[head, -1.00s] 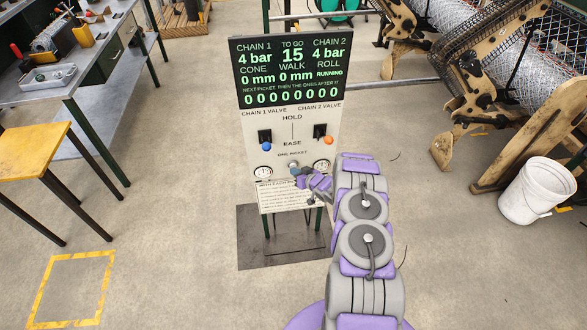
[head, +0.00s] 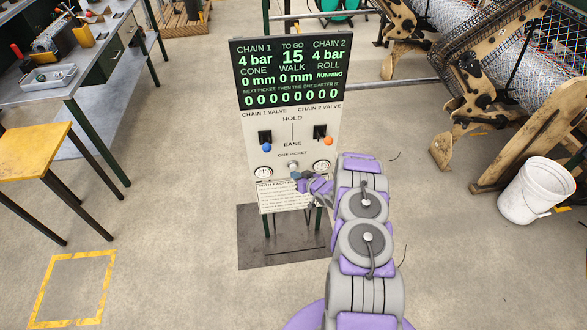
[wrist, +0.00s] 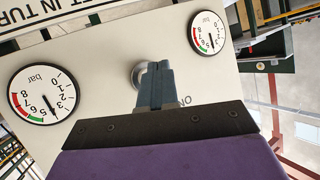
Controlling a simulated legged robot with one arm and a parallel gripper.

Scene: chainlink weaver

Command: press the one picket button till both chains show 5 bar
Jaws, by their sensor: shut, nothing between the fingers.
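The control panel (head: 292,122) stands upright ahead. Its display (head: 292,73) reads chain 1 4 bar, chain 2 4 bar, to go 15, cone 0 mm, walk 0 mm, roll running. The one picket button (head: 293,165) is a small round metal knob between two gauges. In the wrist view the button (wrist: 137,75) is partly hidden behind my fingertips. My gripper (head: 296,175) is shut and empty, just below the button in the head view. In the wrist view its fingertips (wrist: 156,66) overlap the button's edge; I cannot tell if they touch it.
The left gauge (head: 263,173) and right gauge (head: 321,167) flank the button. Above are the chain 1 valve's blue-knobbed lever (head: 266,146) and the chain 2 valve's orange-knobbed lever (head: 328,140). A white bucket (head: 537,190) stands at right. The floor around the panel is clear.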

